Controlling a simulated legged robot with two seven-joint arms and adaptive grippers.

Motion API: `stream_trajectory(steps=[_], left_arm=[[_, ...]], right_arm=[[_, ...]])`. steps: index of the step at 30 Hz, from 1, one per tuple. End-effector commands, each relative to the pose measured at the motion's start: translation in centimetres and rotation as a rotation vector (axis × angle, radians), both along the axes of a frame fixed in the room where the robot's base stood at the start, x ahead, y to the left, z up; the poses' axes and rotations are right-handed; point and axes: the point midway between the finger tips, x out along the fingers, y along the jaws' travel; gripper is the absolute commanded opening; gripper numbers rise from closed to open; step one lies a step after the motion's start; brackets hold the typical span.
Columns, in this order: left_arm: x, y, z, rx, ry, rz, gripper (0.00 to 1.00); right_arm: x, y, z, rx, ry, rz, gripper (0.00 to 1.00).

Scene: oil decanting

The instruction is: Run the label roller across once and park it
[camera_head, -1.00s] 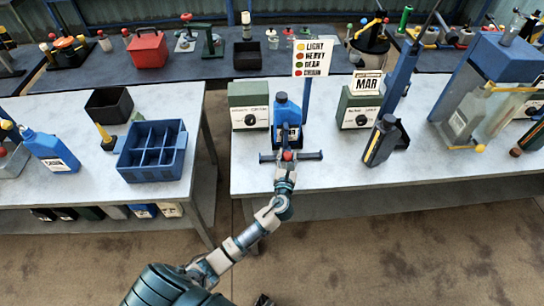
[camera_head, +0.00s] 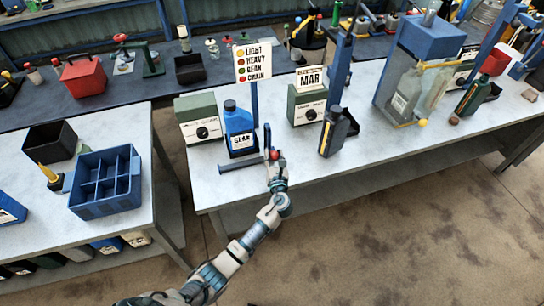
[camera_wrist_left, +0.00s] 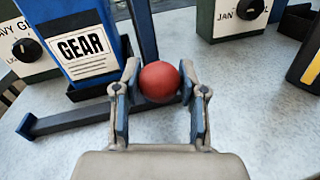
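The label roller's red ball knob (camera_head: 275,155) is at the right end of a low blue rail (camera_head: 235,164) in front of a blue bottle (camera_head: 238,128). The bottle stands upright and bears a white GEAR label, which looks flat in the left wrist view (camera_wrist_left: 86,50). My left gripper (camera_wrist_left: 160,78) has one finger on each side of the red knob (camera_wrist_left: 160,83), closed against it. In the head view my left gripper (camera_head: 276,165) reaches the rail from the front. The roller itself is hidden or too small to make out. My right gripper is not in view.
A sign with LIGHT, HEAVY, GEAR, CHAIN (camera_head: 254,63) rises behind the bottle. Green dial boxes (camera_head: 199,119) (camera_head: 307,103) flank it. A dark bottle (camera_head: 334,134) stands to the right. A blue divided crate (camera_head: 105,182) is on the left table. The bench front between is clear.

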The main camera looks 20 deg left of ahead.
Motion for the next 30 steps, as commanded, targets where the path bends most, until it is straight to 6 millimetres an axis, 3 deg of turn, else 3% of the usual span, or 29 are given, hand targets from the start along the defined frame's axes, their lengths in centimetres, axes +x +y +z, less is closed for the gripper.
stream_trajectory(steps=[1,3,14,30], left_arm=[[0.1,-0.3,0.2,-0.002,-0.004,-0.007,0.54],[0.1,-0.3,0.2,-0.001,-0.004,-0.006,0.65],[-0.6,-0.3,0.1,-0.001,-0.002,-0.002,0.65],[-9.8,-4.6,-0.1,0.0,0.001,-0.004,0.65]], right_arm=[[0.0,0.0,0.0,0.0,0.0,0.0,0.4],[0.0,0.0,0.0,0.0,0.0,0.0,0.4],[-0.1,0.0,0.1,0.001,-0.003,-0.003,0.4],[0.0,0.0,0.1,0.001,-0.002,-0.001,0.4]])
